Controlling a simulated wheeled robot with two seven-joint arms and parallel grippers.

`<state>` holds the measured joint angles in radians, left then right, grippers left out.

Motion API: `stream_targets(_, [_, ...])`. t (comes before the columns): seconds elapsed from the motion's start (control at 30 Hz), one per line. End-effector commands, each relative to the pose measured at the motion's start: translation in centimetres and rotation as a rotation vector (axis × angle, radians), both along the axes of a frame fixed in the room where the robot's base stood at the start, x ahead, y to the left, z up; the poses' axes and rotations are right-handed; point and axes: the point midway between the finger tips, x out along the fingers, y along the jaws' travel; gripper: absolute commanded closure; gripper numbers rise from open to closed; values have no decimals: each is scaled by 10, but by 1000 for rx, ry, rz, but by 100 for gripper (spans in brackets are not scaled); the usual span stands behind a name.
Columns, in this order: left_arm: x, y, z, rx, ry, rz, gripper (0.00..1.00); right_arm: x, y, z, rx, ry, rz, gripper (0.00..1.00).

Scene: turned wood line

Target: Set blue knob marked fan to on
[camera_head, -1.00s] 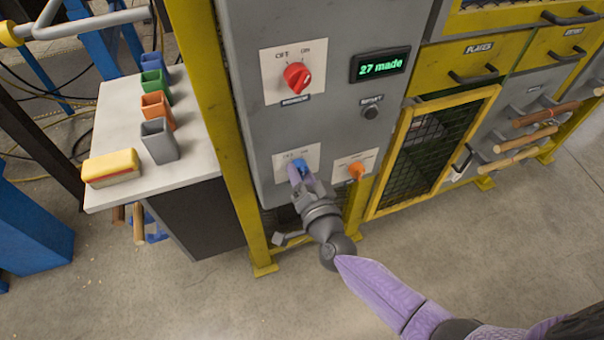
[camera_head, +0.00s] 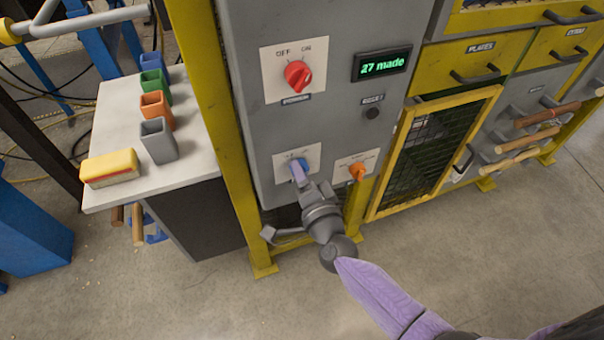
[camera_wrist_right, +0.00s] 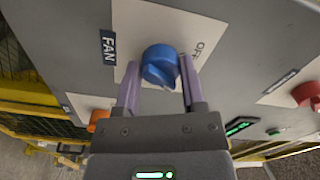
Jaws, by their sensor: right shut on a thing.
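The blue knob (camera_head: 300,163) sits on a white plate low on the grey panel, mostly covered by my gripper in the head view. In the right wrist view the round blue knob (camera_wrist_right: 160,65) is between my fingers, with a FAN label (camera_wrist_right: 108,47) beside its plate and the word OFF (camera_wrist_right: 197,49) showing. My right gripper (camera_head: 298,173) is shut on the blue knob, one finger on each side. My left gripper is not in view.
A red knob (camera_head: 297,75) with OFF and ON marks is above, and an orange knob (camera_head: 357,171) is to the right. A display (camera_head: 381,64) reads "27 made". A yellow post (camera_head: 213,110) stands left of the panel.

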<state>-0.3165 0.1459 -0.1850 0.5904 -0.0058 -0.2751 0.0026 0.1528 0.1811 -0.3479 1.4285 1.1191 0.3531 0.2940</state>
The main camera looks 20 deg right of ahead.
Motion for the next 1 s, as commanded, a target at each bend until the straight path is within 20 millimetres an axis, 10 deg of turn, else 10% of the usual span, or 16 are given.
stream_targets(0.27, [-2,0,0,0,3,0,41,-1,0,-1,3,4,2,100])
stream_targets(0.3, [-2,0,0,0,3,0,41,-1,0,-1,3,4,2,46])
stream_targets(0.47, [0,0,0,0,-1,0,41,0,0,-1,2,3,1,13])
stream_targets(0.77, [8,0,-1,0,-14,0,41,-2,0,0,0,1,1,13])
stream_targets(1.0, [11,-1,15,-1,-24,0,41,-48,-2,3,-1,4,2,13])
